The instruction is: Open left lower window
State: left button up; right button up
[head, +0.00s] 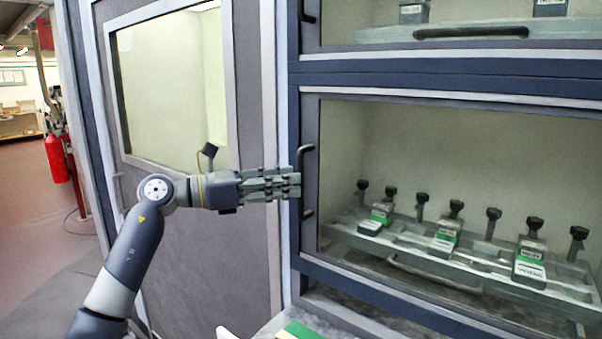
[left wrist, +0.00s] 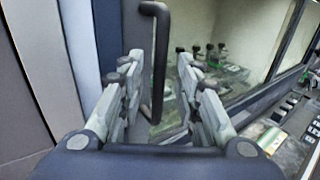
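The left lower window (head: 450,150) is a large glass pane in a dark frame and looks shut. Its handle (head: 304,160) is a dark vertical bar on the frame's left edge. My left gripper (head: 298,183) is level with the middle of the handle, pointing right at it. In the left wrist view the handle (left wrist: 160,50) stands upright between the two spread fingers of my left gripper (left wrist: 157,68). The fingers are open, and I see no clear contact with the bar. My right gripper is not in view.
Behind the glass is a tray (head: 400,238) with several dark knobs and green-and-white blocks. Another window with a tray (head: 470,33) is above. A grey door with a pane (head: 170,90) is on the left. A red extinguisher (head: 56,158) stands farther back by open floor.

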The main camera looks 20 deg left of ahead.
pick_arm(q)
jog(key=p+x, duration=0.1)
jog(key=x, duration=0.3)
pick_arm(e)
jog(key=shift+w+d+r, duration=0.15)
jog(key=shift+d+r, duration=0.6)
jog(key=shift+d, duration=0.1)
pick_arm(q)
grip_shut()
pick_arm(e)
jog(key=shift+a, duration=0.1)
pick_arm(q)
jog(key=shift+d+f, duration=0.1)
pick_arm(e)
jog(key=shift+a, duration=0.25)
